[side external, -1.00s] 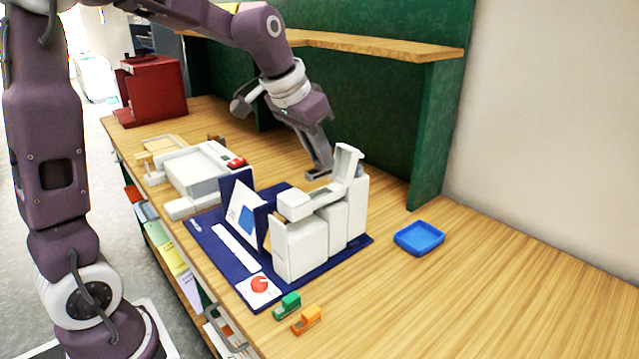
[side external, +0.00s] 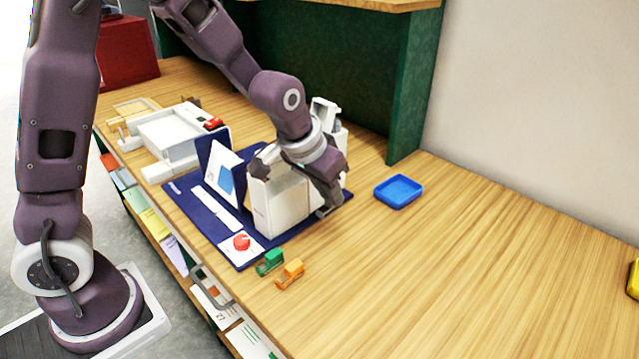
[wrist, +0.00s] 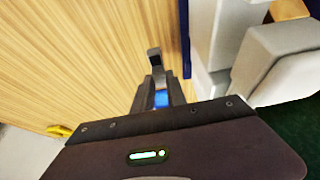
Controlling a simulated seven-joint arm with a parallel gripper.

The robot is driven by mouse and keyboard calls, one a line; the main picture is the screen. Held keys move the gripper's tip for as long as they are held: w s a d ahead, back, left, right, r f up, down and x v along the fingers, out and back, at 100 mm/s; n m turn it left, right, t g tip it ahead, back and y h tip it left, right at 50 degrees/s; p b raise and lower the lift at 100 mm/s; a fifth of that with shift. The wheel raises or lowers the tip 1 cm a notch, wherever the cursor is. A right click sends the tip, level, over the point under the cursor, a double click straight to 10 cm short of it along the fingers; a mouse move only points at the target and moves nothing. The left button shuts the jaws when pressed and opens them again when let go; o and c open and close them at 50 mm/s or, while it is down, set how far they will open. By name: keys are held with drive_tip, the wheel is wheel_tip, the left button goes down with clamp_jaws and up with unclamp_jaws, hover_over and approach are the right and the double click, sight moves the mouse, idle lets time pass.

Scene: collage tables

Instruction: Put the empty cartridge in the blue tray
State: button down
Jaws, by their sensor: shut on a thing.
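My gripper (side external: 326,211) is low at the near right side of the white machine (side external: 281,203), by the right edge of its dark blue mat. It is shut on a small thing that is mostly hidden. In the wrist view, my gripper (wrist: 155,75) is over bare wood beside the white housing (wrist: 225,45). A blue patch shows between the fingers there; I cannot tell whether it is the held thing or something behind. The blue tray (side external: 398,191) lies on the table to the right, apart from my gripper, and looks empty. A raised white lid (side external: 325,112) shows behind my wrist.
A green cartridge-like piece (side external: 270,262) and an orange one (side external: 290,273) lie at the mat's front corner. A green shelf panel (side external: 408,85) stands behind the tray. A yellow object (side external: 634,279) is at the far right.

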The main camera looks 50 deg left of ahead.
drive_tip(key=w+d, duration=0.2)
drive_tip(key=w, duration=2.1)
drive_tip(key=shift+s+a+f, duration=0.1)
drive_tip(key=shift+a+f, duration=0.05)
drive_tip(key=shift+f, duration=1.55)
drive_tip(key=shift+s+a+f, duration=0.1)
drive_tip(key=shift+f, duration=1.6)
drive_tip(key=c, duration=1.3)
unclamp_jaws()
drive_tip(key=shift+r, duration=0.1)
drive_tip(key=shift+r, duration=2.95)
